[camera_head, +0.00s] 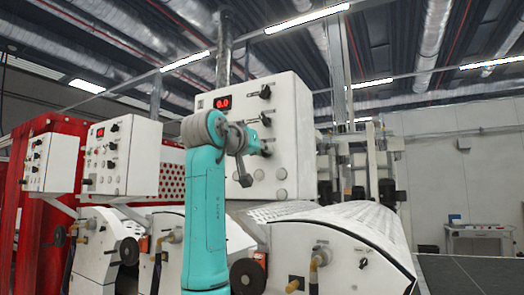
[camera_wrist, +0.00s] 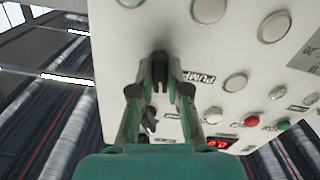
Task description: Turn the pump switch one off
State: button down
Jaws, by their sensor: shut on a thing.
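A white control box (camera_head: 285,110) faces me in the head view, with a red 0.0 display (camera_head: 223,102) and black rotary switches along its right side. In the wrist view, my gripper (camera_wrist: 160,82) is at the panel with its fingers on both sides of a black switch (camera_wrist: 160,58), shut on it. A "PUMP" label (camera_wrist: 198,77) is printed beside this switch. Which way the switch points is hard to tell, as the fingers partly cover it. Another dark switch (camera_wrist: 149,120) shows between the finger links. My arm partly hides the gripper in the head view.
Round pale buttons (camera_wrist: 235,82), a red button (camera_wrist: 251,121) and a green button (camera_wrist: 284,126) are on the same panel. Two similar control boxes stand at left, one nearer (camera_head: 122,155). A curved white machine cover (camera_head: 350,220) lies below the box. A small table (camera_head: 478,232) stands far right.

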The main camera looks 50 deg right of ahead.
jog(key=shift+n, duration=1.5)
jog(key=c, duration=1.1)
grip_release()
jog(key=shift+c, duration=0.2)
jog(key=shift+a, duration=0.1)
jog(key=s+a, duration=0.1)
jog(key=a, duration=1)
jog(key=shift+s+a, duration=0.3)
jog(key=shift+a, duration=0.05)
